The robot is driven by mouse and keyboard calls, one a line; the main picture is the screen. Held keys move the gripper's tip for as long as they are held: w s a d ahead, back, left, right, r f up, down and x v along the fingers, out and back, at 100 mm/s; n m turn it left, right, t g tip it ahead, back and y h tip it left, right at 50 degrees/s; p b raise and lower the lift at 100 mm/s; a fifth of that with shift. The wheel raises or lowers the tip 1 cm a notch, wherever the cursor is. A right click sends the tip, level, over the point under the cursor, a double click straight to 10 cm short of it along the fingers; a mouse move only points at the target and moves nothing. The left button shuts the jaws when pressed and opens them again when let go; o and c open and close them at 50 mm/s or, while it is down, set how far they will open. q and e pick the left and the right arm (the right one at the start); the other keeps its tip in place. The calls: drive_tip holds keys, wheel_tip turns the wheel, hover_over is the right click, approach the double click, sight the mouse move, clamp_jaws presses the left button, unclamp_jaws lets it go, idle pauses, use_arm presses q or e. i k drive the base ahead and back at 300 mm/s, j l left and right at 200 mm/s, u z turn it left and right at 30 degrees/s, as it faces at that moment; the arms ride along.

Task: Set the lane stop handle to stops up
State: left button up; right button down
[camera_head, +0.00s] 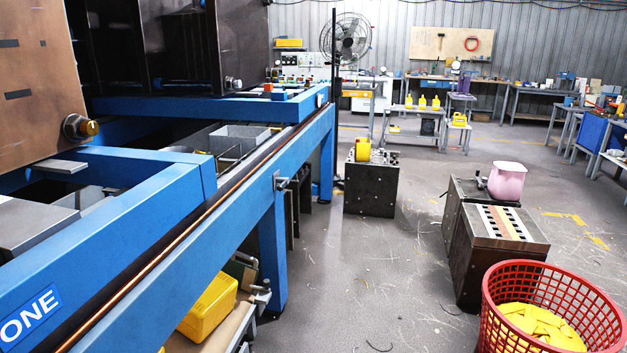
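I cannot tell for sure which part is the lane stop handle. A small dark metal fitting (283,183) sticks out from the side of the long blue machine beam (232,198), above a blue leg. Whether it is the handle, and which setting it shows, is too small to tell. Another metal fitting (262,292) sits lower, beside the blue leg. Neither of my grippers is in view.
A yellow container (209,308) lies below the beam. A red basket (490,318) holding yellow pieces stands at the lower right. Dark blocks (478,262) stand behind it, near a pink container (507,181). Another dark block (371,193) stands mid-floor. Grey floor (370,270) is open between.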

sight(283, 182)
drive_tip(key=i+l, duration=0.1)
drive_tip(key=i, duration=0.45)
drive_tip(key=i+l, duration=0.1)
drive_tip(key=i, duration=0.5)
drive_tip(key=i+l+u, duration=0.15)
drive_tip(key=i+u, duration=0.3)
drive_tip(key=i+l+u, duration=0.25)
drive_tip(key=u, duration=0.2)
drive_tip(key=i+l+u, duration=0.55)
drive_tip(key=l, duration=0.2)
drive_tip(key=i+l+u, duration=0.25)
drive_tip(key=l, duration=0.35)
drive_tip(key=i, duration=0.05)
